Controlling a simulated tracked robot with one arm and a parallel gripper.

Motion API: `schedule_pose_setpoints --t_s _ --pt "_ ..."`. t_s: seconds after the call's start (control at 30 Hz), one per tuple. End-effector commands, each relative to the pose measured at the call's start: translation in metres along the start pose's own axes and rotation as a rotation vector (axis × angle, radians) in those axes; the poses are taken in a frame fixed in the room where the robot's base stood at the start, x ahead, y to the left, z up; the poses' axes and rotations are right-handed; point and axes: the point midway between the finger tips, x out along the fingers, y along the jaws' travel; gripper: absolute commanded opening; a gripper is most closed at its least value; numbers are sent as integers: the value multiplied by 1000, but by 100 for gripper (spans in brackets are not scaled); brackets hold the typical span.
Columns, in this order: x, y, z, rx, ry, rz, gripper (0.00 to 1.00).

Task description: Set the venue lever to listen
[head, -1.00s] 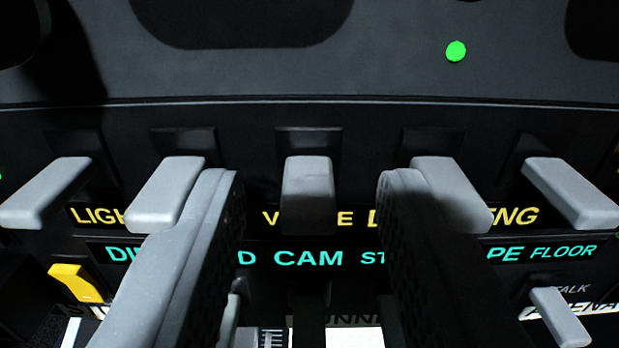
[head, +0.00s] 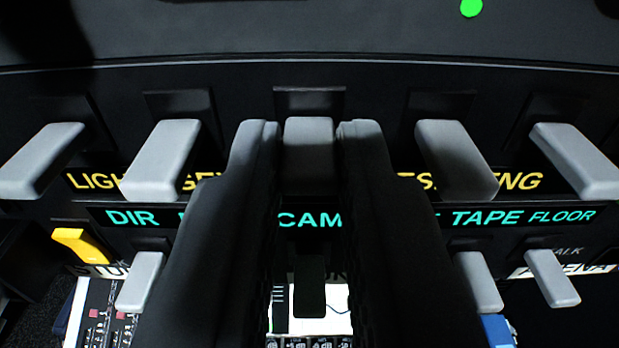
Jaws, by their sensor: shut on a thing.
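The grey venue lever (head: 308,145) is the middle one of the upper row of levers. It stands between the two fingers of my gripper (head: 308,135), which is shut on it near its top end. The fingers cover its sides and the yellow label beneath it. The listen and talk markings for this lever cannot be read here; part of a "TALK" word shows at the lower right.
Other grey levers flank it: two on the left (head: 163,160) (head: 42,160) and two on the right (head: 456,160) (head: 575,160). A yellow lever (head: 80,245) and smaller grey levers (head: 478,282) sit lower. A green light (head: 471,8) shows above.

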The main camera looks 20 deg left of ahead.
Motion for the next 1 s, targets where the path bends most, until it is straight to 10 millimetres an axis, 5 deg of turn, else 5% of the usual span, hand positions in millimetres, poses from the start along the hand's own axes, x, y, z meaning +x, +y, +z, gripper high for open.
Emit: schedule_pose_setpoints --t_s 1.0 --pt "2 0 -20 -1 -341 0 0"
